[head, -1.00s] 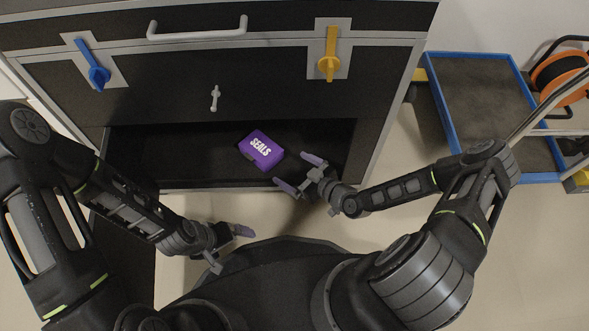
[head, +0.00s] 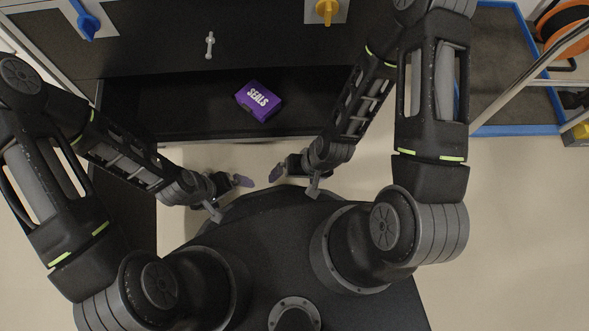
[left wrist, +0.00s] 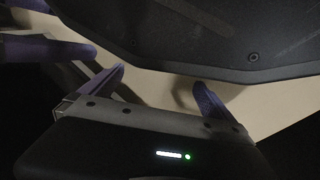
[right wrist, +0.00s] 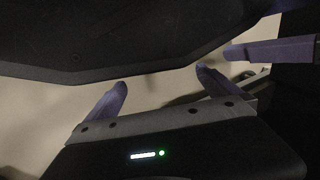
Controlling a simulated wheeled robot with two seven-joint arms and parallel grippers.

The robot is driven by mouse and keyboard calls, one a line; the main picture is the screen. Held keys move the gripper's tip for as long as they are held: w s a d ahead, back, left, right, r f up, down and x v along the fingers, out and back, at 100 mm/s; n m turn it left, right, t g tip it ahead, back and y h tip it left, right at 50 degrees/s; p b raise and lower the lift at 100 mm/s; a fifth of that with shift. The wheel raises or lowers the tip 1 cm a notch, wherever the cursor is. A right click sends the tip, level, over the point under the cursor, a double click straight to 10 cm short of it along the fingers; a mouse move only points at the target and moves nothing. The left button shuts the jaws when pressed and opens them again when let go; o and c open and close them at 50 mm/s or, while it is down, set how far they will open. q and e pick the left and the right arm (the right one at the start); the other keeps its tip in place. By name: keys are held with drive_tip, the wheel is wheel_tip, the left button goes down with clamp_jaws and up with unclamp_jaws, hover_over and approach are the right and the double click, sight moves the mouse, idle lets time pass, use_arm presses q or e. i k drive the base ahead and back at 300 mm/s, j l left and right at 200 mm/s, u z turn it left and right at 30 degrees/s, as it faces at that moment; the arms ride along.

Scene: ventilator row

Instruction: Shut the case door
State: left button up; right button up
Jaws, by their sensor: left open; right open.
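The dark case (head: 140,50) stands ahead with its low compartment (head: 190,118) open. A purple box marked SEALS (head: 258,100) lies inside the compartment. A dark upright panel (head: 128,235), which looks like the case door swung out, stands at the left, partly hidden by my left arm. My left gripper (head: 243,181) is open and empty in front of my base, to the right of that panel and apart from it. My right gripper (head: 276,173) is open and empty just right of the left one. Both grippers' purple fingers also show apart in the wrist views.
A blue knob (head: 88,27), a yellow knob (head: 327,9) and a small pale handle (head: 210,45) are on the case front. A blue-rimmed cart (head: 515,130) with a metal rail stands at the right. Pale floor (head: 500,230) is clear at the right.

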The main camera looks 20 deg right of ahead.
sight(134, 210)
drive_tip(key=k+l, duration=0.2)
drive_tip(key=k, duration=0.15)
drive_tip(key=k+z, duration=0.35)
drive_tip(key=k, duration=0.75)
drive_tip(key=k+j+z, duration=0.1)
drive_tip(key=j, duration=0.25)
drive_tip(key=k+j, duration=0.2)
drive_tip(key=j, duration=0.15)
drive_tip(key=k+j+z, duration=0.15)
drive_tip(key=j, duration=0.25)
drive_tip(key=k+j+z, duration=0.1)
drive_tip(key=j, duration=0.55)
drive_tip(key=k+j+z, duration=0.1)
drive_tip(key=j, duration=1.05)
drive_tip(key=k+j+z, duration=0.1)
drive_tip(key=j, duration=0.45)
